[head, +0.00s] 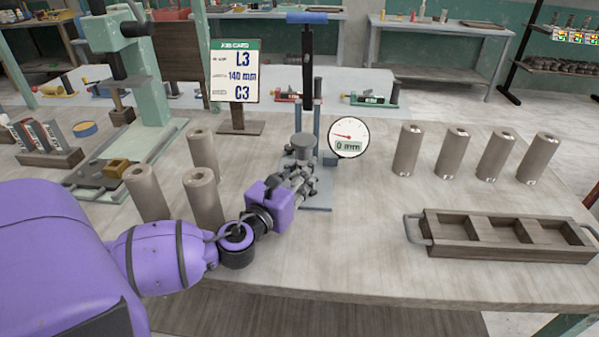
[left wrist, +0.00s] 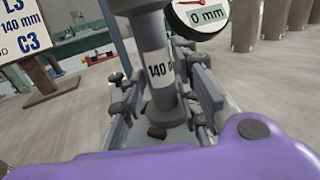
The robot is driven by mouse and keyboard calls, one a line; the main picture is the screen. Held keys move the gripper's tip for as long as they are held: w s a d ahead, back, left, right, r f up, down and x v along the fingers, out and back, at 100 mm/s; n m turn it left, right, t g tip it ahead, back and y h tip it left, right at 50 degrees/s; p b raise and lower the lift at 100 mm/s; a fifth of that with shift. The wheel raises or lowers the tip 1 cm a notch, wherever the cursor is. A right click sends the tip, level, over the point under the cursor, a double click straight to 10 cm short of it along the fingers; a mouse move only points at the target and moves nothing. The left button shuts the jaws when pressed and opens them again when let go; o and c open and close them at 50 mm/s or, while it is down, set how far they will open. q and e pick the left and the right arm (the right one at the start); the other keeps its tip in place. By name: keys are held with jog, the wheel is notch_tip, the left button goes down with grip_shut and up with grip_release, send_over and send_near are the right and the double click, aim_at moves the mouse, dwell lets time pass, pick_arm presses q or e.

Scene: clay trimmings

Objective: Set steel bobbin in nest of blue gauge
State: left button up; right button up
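The steel bobbin (head: 303,143) is a grey flanged spool, roughly upright, with a white "140" label in the left wrist view (left wrist: 160,74). My left gripper (head: 297,178) has its fingers on both sides of the bobbin's body and looks shut on it; the fingers also show in the left wrist view (left wrist: 160,95). The blue gauge (head: 317,117) stands directly behind, with blue posts, a base plate and a round dial (head: 348,137) reading 0 mm. The gripper and bobbin hide its nest. I cannot tell whether the bobbin touches the gauge. My right gripper is not in view.
Several brown cylinders stand on the table: some left of my arm (head: 203,153), some at the right (head: 407,150). A wooden three-compartment tray (head: 437,247) lies front right. A job card (head: 235,72) reads L3, 140 mm, C3. A green press (head: 145,80) stands left.

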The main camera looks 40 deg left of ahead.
pick_arm(q)
jog(key=shift+o, duration=0.8)
jog(key=shift+r, duration=0.25)
jog(key=s, duration=0.3)
jog(key=s+d, duration=0.1)
jog(key=s, duration=0.6)
jog(key=shift+s+d+f, duration=0.15)
jog(key=shift+s+d, duration=0.15)
jog(key=shift+d, duration=0.05)
jog(key=shift+s+d, duration=0.15)
jog(key=shift+s, duration=0.5)
